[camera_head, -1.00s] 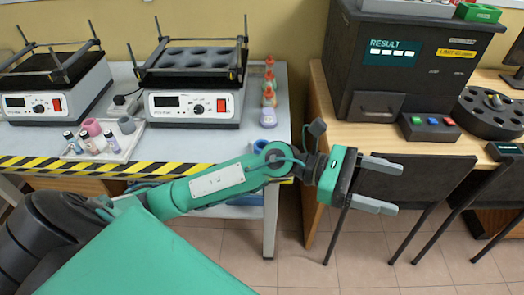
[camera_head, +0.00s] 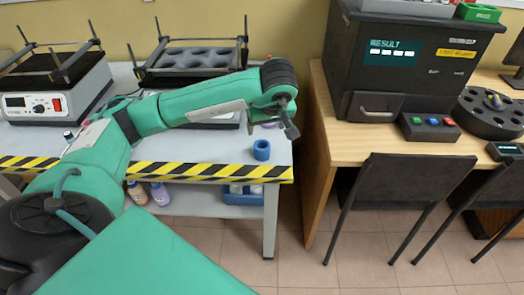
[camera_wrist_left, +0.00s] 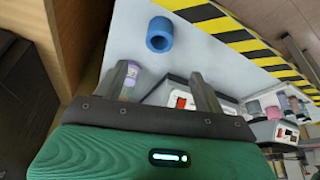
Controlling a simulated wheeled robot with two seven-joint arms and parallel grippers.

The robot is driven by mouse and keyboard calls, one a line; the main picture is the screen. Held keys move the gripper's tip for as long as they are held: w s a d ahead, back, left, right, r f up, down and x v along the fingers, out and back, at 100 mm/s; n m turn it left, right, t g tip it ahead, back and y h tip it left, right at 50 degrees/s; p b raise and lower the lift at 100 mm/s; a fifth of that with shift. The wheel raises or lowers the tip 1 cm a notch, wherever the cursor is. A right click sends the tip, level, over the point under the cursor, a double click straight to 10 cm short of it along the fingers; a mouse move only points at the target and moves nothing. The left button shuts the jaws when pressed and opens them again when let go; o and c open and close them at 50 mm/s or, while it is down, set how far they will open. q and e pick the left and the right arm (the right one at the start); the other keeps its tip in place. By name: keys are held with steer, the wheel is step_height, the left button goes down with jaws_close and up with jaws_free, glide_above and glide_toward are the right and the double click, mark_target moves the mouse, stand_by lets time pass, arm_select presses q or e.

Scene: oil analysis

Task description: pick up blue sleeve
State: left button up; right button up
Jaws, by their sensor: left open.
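The blue sleeve (camera_head: 262,150) is a short hollow cylinder standing on the grey bench top near its front right corner. My left gripper (camera_head: 290,131) is above the bench, a little up and right of the sleeve in the head view, and apart from it. In the left wrist view the sleeve (camera_wrist_left: 160,34) lies beyond the open fingertips (camera_wrist_left: 165,80), with nothing between the fingers holding it. In the head view the gripper is seen mostly edge-on. My right gripper is not in view.
Heater-shaker boxes (camera_head: 40,103) stand at the back of the bench; my left arm hides part of one. A yellow-black striped edge (camera_head: 190,170) runs along the front. A wooden table with a black analyser (camera_head: 400,75) stands right. Bottles (camera_head: 150,192) sit on the lower shelf.

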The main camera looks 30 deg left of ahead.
mark_target(263, 143)
arm_select(q)
steer(key=x, duration=1.2)
steer(key=shift+d+f, duration=0.1)
steer(key=shift+f, duration=0.15)
steer(key=shift+c, duration=0.4)
steer(key=c, duration=1)
